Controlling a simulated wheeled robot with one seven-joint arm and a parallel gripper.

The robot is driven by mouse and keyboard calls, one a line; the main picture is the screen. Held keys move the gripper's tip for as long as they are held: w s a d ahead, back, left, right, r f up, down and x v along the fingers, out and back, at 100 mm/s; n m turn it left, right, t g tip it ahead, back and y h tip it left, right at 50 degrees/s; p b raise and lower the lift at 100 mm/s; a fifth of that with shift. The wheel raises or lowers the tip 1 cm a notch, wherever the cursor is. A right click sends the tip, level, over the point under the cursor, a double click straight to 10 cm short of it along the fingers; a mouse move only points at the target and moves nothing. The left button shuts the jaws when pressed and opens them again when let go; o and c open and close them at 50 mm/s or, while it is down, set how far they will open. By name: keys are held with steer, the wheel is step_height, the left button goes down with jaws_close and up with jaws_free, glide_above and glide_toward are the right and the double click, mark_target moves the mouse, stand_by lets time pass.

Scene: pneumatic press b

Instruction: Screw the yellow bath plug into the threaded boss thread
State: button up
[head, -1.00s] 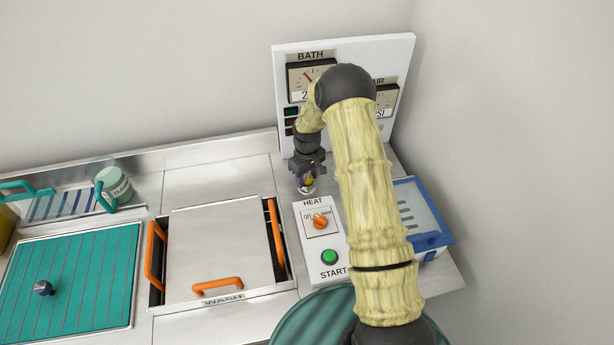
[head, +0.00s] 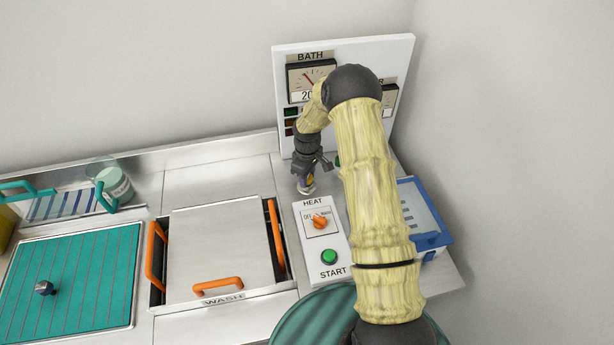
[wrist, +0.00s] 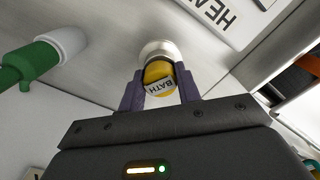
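The yellow bath plug (wrist: 158,72), with a white BATH label, sits between the two fingers of my gripper (wrist: 160,92) in the wrist view. The fingers are closed against its sides. The pale round threaded boss (wrist: 152,49) is directly beyond the plug, and the two overlap in this view. I cannot tell how far the plug sits in the thread, which is hidden. In the head view my gripper (head: 305,178) points down at the worktop just behind the HEAT panel, and the plug is mostly hidden there.
The HEAT and START panel (head: 322,255) stands just in front of my gripper. A green fitting with a white collar (wrist: 35,58) is to the left in the wrist view. The gauge board (head: 345,50) rises behind. The lidded WASH bath (head: 220,245) is to the left.

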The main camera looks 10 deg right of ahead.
steer(key=shift+m, duration=0.9)
steer(key=shift+s+m, duration=0.1)
steer(key=shift+m, duration=0.7)
steer(key=shift+f, duration=0.1)
steer(key=shift+m+b, duration=0.3)
steer(key=shift+m, duration=0.6)
steer(key=shift+a+m, duration=0.1)
steer(key=shift+m, duration=0.3)
steer(key=o, duration=0.8)
steer(key=shift+o, duration=0.2)
